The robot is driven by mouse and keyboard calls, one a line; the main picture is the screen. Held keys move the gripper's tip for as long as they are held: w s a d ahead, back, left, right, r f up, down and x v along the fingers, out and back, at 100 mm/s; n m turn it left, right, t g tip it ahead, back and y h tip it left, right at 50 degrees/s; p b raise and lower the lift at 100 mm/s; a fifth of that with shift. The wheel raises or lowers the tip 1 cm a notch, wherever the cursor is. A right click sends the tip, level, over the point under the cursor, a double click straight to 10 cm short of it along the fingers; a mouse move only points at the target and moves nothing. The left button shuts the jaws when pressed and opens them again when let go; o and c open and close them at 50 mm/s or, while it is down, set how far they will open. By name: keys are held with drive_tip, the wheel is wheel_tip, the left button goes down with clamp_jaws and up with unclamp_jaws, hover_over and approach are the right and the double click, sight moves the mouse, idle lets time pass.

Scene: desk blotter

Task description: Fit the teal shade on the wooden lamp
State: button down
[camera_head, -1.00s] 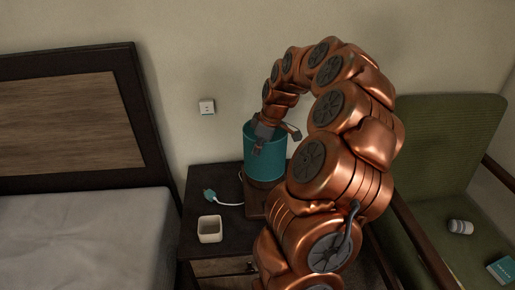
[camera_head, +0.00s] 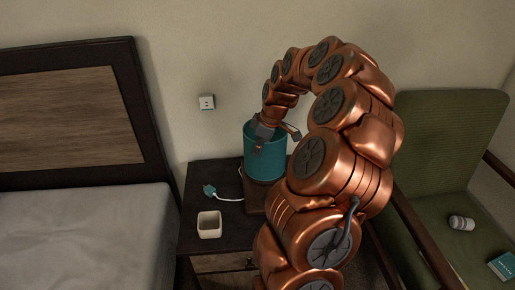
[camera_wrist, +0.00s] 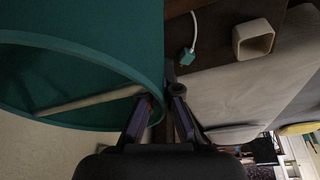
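The teal shade (camera_head: 265,160) stands upright at the back of the dark nightstand, directly above the brown wooden lamp base (camera_head: 256,198). My arm hides much of the base, and I cannot tell whether the shade rests on it. My gripper (camera_head: 262,142) is at the shade's top rim. In the wrist view the shade (camera_wrist: 90,25) fills the upper left, and a pale bar crosses its opening. My gripper (camera_wrist: 162,98) has one finger inside the rim and one outside, shut on the wall.
A cream square cup (camera_head: 209,226) and a teal plug with a white cord (camera_head: 210,191) are on the nightstand (camera_head: 190,243), left of the lamp. A wall socket (camera_head: 207,102) is above. A bed (camera_head: 85,235) stands left; a green armchair (camera_head: 445,130) stands right.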

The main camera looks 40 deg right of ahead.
drive_tip(key=shift+f+b, duration=0.85)
drive_tip(key=shift+f, duration=0.85)
drive_tip(key=c, duration=1.2)
unclamp_jaws()
drive_tip(key=shift+c, duration=0.2)
drive_tip(key=shift+r, duration=0.1)
drive_tip(key=v, duration=1.2)
